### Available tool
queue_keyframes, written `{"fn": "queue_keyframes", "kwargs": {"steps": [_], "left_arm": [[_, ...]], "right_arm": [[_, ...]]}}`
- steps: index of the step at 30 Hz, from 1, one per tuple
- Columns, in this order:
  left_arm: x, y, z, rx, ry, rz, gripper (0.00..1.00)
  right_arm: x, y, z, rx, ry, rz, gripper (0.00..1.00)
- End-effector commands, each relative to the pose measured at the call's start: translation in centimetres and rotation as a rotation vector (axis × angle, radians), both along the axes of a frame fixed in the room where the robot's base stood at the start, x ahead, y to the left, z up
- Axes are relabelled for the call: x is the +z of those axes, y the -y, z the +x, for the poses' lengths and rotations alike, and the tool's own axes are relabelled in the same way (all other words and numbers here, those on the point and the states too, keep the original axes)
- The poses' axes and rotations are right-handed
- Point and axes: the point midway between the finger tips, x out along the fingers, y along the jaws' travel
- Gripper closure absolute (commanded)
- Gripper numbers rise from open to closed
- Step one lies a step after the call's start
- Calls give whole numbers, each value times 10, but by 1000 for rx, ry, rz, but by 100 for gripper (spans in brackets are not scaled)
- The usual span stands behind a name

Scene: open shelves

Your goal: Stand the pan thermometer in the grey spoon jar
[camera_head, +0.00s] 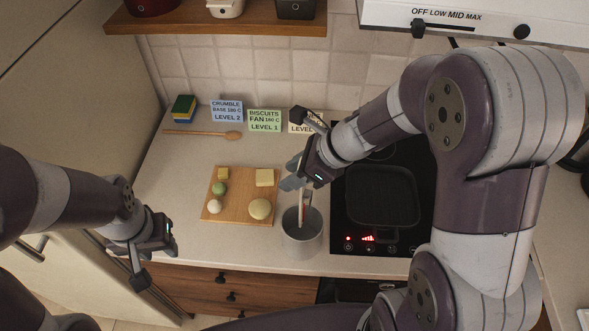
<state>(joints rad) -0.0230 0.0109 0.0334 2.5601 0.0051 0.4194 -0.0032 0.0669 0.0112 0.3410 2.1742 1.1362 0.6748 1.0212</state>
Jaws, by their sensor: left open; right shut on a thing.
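The grey spoon jar (302,246) stands upright on the counter near its front edge, left of the hob. My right gripper (297,183) is just above the jar, shut on the pan thermometer (304,205), a thin pale stick with a red part. The thermometer points down, roughly upright, and its lower end overlaps the jar's mouth. I cannot tell how deep it reaches or whether it touches the jar. The gripper hides its upper part. My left gripper (155,262) is open and empty, in front of the counter's left front edge.
A wooden board (236,211) with several food pieces lies left of the jar. A dark pan (383,195) sits on the black hob (424,225). A wooden spoon (205,134), sponges (183,108) and recipe cards (227,110) are at the back. Counter left of the board is clear.

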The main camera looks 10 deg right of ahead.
Motion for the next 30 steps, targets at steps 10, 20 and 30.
{"fn": "queue_keyframes", "kwargs": {"steps": [10, 20, 30], "left_arm": [[-49, 0, 0, 0, 0, 0, 57], [-72, 0, 0, 0, 0, 0, 57], [-71, 0, 0, 0, 0, 0, 57]], "right_arm": [[-55, 0, 0, 0, 0, 0, 100], [-81, 0, 0, -1, 1, 0, 100], [-80, 0, 0, -1, 1, 0, 31]]}}
